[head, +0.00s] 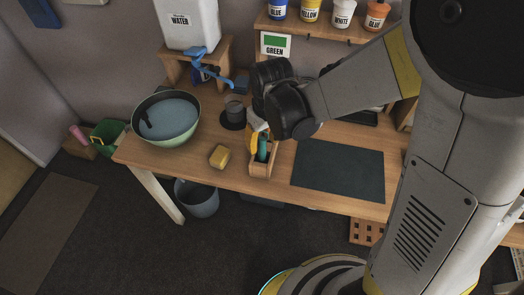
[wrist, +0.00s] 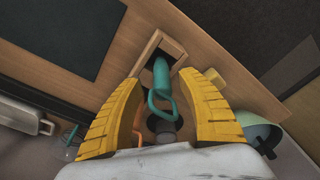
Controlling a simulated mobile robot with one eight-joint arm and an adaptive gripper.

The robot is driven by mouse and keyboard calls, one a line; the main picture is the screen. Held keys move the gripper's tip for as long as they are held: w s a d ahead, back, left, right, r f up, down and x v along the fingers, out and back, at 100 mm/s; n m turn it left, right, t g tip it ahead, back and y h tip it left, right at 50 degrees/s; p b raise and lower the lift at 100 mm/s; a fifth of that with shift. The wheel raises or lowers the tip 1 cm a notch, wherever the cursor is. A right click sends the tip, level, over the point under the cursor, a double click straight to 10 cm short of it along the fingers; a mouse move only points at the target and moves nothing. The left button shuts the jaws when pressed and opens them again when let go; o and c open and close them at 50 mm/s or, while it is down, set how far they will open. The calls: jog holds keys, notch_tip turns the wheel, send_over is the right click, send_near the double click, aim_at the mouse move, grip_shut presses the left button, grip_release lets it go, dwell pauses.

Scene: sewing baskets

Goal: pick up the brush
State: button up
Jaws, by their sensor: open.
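A teal handle with a loop at its end, which I take for the brush (wrist: 161,80), stands in a small wooden holder (wrist: 150,44). Its lower end is hidden inside the holder. In the head view the teal brush (head: 262,151) and the holder (head: 260,170) are near the front edge of the workbench. My gripper (wrist: 158,84) is open, its two yellow fingers on either side of the teal handle, with gaps visible on both sides. In the head view my gripper (head: 258,136) is just above the holder, partly hidden by my wrist.
A yellow sponge (head: 219,156) lies left of the holder. A green bowl (head: 192,133) of water with a dark object in it and a dark cup (head: 235,109) stand on the bench (head: 310,143). A dark mat (head: 338,171) lies to the right. A bucket (head: 197,198) stands below.

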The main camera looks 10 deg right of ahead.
aim_at(261, 148)
jog(key=f, duration=0.1)
jog(key=f+b, duration=0.1)
jog(key=f, duration=0.1)
jog(key=shift+w+a+f, duration=0.2)
jog(key=shift+a+f, duration=0.05)
jog(key=shift+f, duration=0.1)
jog(key=shift+r, duration=0.15)
grip_shut()
